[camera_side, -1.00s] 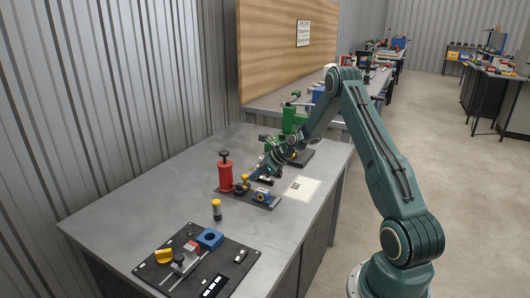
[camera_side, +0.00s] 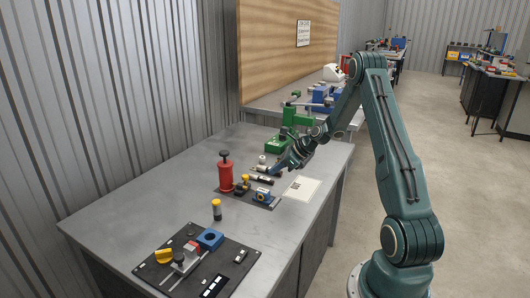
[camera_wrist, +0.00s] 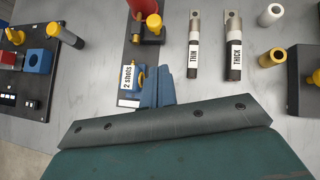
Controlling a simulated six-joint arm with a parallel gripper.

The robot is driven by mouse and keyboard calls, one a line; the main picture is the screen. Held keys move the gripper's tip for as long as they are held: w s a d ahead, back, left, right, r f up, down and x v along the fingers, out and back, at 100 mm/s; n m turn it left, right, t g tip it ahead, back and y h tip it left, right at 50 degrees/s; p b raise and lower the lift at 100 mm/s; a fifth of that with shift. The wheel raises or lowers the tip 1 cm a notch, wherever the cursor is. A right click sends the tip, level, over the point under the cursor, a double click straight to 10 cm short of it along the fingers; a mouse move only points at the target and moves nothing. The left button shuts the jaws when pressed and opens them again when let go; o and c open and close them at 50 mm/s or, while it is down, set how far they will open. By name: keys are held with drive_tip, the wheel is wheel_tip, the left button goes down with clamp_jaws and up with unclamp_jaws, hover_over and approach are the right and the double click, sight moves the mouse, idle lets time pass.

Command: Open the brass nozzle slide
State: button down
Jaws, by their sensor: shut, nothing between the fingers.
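The red dispenser (camera_side: 225,175) stands upright on a dark plate (camera_side: 233,196). Yellow-brass parts (camera_side: 242,184) sit beside its foot, and a yellow knob (camera_wrist: 153,24) shows there in the wrist view. I cannot tell whether the slide is open or shut. A blue block (camera_side: 262,196) stands on the same plate; a "2 shots" label (camera_wrist: 128,78) shows at its place in the wrist view. My gripper (camera_side: 273,171) is shut and empty, to the right of the brass parts and apart from them. Its blue fingers (camera_wrist: 153,72) hide part of the blue block in the wrist view.
Two tubes marked THIN (camera_wrist: 194,50) and THICK (camera_wrist: 234,50) lie on the bench. A yellow-capped vial (camera_side: 216,210) stands in front of the dispenser plate. A black board (camera_side: 225,264) with fixtures lies at the front. A green device (camera_side: 290,130) stands behind. The left bench is clear.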

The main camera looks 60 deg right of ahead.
drive_tip(key=v, duration=0.5)
drive_tip(key=shift+s+r, duration=0.1)
wheel_tip(320, 180, up, 3)
drive_tip(key=n+g+h, duration=0.3)
drive_tip(key=n+g, duration=0.2)
drive_tip(key=n, duration=2.5)
hover_over(244, 185)
drive_tip(key=d, duration=0.3)
drive_tip(key=shift+w+r, duration=0.15)
drive_tip(key=shift+w, duration=0.05)
drive_tip(key=shift+x, duration=5)
